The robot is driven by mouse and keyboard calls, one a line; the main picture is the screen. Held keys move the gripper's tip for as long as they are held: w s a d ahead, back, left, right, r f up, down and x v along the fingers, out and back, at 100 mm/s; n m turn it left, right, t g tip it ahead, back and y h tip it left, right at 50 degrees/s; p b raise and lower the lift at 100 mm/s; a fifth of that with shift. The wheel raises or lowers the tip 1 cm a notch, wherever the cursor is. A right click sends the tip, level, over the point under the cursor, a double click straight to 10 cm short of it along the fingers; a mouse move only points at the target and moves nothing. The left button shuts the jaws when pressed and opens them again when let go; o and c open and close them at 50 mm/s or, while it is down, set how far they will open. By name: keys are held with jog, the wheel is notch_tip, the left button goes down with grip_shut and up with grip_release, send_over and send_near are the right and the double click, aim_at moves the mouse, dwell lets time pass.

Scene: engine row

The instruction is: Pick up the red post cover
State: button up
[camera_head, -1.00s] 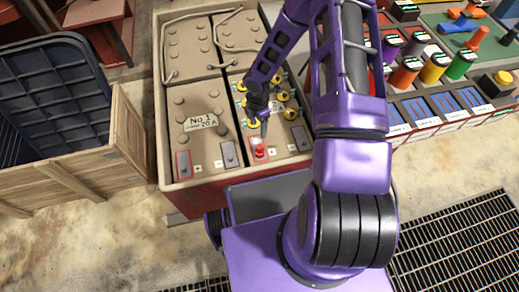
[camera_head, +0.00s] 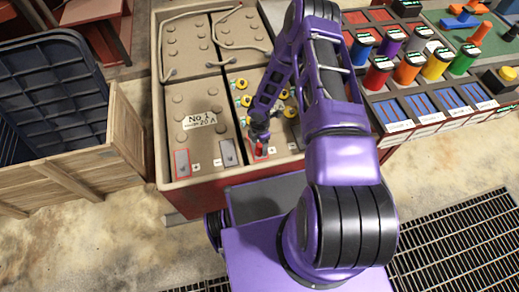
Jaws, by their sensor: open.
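The gripper is open. The view is too small to tell whether its fingers are around the cover or just above it.
Yellow caps (camera_head: 242,84) stand on the battery close behind my gripper. A grey post plate (camera_head: 227,152) lies to the left. A wooden crate (camera_head: 122,140) stands at far left. Colored spools (camera_head: 407,70) and blue-filled bins (camera_head: 447,102) stand at right.

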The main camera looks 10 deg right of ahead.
jog(key=shift+f, duration=0.1)
jog(key=shift+c, duration=0.3)
grip_shut()
